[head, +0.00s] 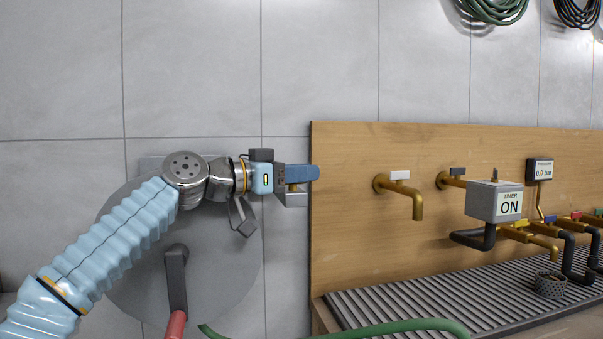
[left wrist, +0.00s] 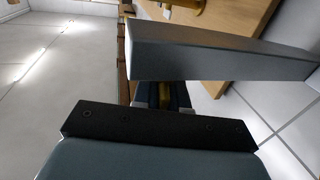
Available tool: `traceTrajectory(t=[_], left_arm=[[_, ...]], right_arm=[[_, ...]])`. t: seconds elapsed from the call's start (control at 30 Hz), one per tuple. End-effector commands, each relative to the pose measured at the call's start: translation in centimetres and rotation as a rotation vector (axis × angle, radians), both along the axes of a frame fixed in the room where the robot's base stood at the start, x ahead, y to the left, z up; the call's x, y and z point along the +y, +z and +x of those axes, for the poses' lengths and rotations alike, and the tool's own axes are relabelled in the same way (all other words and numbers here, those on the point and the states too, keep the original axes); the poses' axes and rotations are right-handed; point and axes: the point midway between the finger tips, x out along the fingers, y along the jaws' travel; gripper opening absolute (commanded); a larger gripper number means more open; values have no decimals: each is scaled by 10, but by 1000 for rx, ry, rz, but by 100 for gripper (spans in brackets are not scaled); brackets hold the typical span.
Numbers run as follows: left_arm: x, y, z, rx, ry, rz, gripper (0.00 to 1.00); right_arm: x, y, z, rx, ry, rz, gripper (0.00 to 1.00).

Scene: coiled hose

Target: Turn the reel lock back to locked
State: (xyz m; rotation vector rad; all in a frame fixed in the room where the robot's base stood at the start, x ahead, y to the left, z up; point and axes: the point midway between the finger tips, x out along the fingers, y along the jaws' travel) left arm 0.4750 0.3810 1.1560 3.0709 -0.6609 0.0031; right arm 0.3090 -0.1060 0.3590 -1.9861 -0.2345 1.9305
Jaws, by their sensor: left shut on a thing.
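The hose reel (head: 225,275) is a large grey disc on the tiled wall at the left of the head view, with a dark crank arm (head: 175,275) and a red grip. My left gripper (head: 298,185) is in front of the wall at the reel's upper right, by the wooden board's left edge. It is shut on a small brass-coloured piece (head: 293,187), which seems to be part of the reel lock. That piece also shows in the left wrist view (left wrist: 164,96). The fingers hide most of it, so I cannot read the lock's position. My right gripper is out of view.
A wooden board (head: 345,220) carries brass taps (head: 416,200), a grey timer box (head: 493,200) reading ON and a gauge (head: 539,171) reading 0.0 bar. A ribbed drain tray (head: 400,305) lies below. A green hose (head: 400,326) crosses the bottom. Coiled hoses (head: 495,8) hang above.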

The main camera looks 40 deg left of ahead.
Motion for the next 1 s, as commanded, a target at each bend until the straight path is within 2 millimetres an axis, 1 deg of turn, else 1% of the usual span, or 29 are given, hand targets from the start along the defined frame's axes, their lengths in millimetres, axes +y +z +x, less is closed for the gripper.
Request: traceTrajectory(t=[0.33, 0.37, 0.4, 0.47, 0.8, 0.93, 1.0], left_arm=[[0, -2, 0, 5, -2, 2, 0], [0, -2, 0, 5, -2, 2, 17], [0, -2, 0, 5, -2, 2, 23], [0, -2, 0, 5, -2, 2, 32], [0, 2, 1, 3, -1, 1, 33], [0, 15, 1, 3, 1, 3, 33], [-1, 28, 1, 1, 0, 5, 33]], right_arm=[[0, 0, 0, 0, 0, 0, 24], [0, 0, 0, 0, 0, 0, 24], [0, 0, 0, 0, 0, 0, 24], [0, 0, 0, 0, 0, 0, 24], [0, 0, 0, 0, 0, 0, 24], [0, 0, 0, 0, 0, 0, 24], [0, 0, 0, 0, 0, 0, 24]])
